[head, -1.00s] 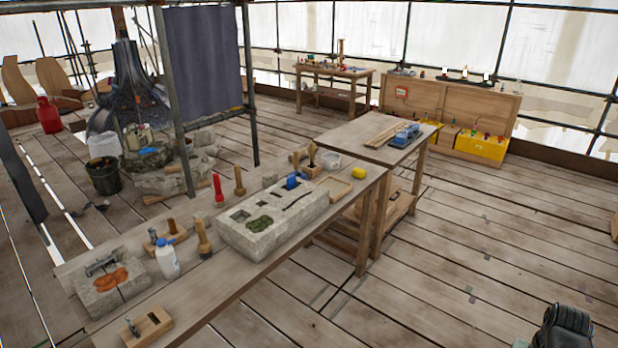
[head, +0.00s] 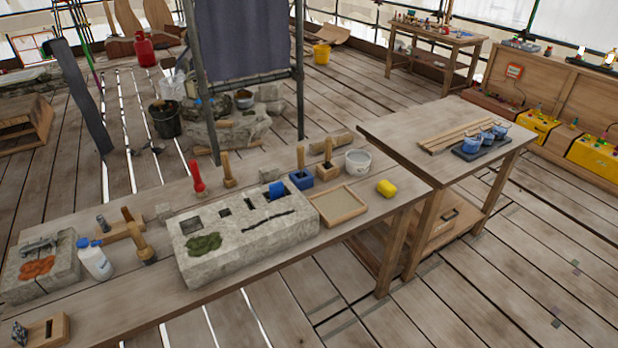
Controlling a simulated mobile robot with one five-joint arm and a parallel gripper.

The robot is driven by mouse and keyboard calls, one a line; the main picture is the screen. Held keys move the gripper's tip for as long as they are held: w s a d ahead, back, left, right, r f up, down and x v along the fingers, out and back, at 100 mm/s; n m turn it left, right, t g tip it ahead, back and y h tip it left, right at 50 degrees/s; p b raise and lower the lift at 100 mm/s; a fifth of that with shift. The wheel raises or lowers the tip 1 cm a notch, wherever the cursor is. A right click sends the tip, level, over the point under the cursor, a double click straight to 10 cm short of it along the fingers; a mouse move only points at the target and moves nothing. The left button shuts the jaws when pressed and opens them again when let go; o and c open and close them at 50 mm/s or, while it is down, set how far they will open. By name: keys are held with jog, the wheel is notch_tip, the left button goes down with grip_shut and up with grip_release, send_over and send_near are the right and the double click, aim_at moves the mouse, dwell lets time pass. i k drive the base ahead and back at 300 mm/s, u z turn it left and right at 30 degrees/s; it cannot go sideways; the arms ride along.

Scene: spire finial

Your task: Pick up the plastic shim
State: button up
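A small flat blue piece (head: 277,190), which looks like the plastic shim, stands upright at a slot in the top of the pale stone block (head: 240,250) on the long workbench. Its lower part is hidden, and it is too small to tell how deep it sits. A blue holder (head: 301,180) with a wooden-handled tool stands just behind and right of it. My gripper is not in view.
A second table (head: 400,130) adjoins at right. The plank floor in front is clear.

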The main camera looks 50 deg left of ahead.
aim_at(276, 189)
jog(key=u, duration=0.1)
jog(key=i, duration=0.35)
jog(key=u, duration=3.85)
jog(key=i, duration=0.75)
